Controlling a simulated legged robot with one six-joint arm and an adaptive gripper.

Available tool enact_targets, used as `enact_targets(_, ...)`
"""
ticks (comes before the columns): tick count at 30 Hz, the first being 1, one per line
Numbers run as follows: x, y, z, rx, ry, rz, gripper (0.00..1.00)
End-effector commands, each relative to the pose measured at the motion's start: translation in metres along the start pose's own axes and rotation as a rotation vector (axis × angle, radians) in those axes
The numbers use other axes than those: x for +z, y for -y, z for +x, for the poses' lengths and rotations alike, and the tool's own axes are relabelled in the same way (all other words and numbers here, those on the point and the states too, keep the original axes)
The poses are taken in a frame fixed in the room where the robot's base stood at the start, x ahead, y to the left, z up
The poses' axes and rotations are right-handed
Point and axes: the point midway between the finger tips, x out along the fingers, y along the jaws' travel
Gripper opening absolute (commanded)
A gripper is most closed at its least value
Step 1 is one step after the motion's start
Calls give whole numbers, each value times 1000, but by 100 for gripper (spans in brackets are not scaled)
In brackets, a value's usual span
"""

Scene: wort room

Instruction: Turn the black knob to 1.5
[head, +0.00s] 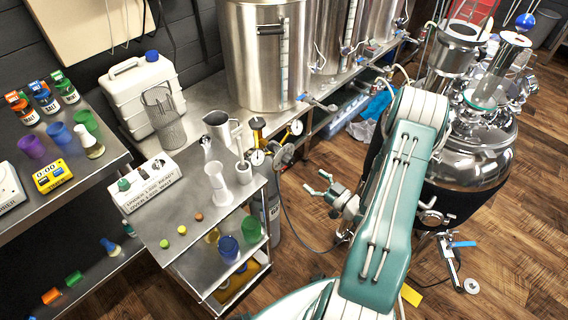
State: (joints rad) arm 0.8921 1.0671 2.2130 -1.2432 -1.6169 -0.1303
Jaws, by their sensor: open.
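A white control box (150,192) with printed text along its front lies on the left part of the metal cart top. A dark knob (159,164) shows on its top near the right end; its setting is too small to read. A greenish knob (124,184) is near the left end. My gripper (317,182) has teal fingers spread apart, with nothing between them. It is to the right of the cart, over the floor area, well apart from the box.
The cart top (190,245) bears a clear cylinder (220,188), a metal jug (219,127) near its back and several small coloured discs. A gas cylinder with gauges (271,165) stands right of the cart. A large steel vessel (475,155) is at right.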

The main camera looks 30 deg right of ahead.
Motion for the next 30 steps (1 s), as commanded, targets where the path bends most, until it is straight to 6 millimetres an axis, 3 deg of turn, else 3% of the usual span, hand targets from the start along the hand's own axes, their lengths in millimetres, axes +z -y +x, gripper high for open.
enact_targets(16, -1, 7, 92, -5, 2, -5, 87)
enact_targets(21, -1, 4, 103, -2, 0, 0, 87)
enact_targets(29, -1, 5, 105, 0, 1, -1, 87)
enact_targets(30, -1, 5, 105, 0, 1, -1, 78)
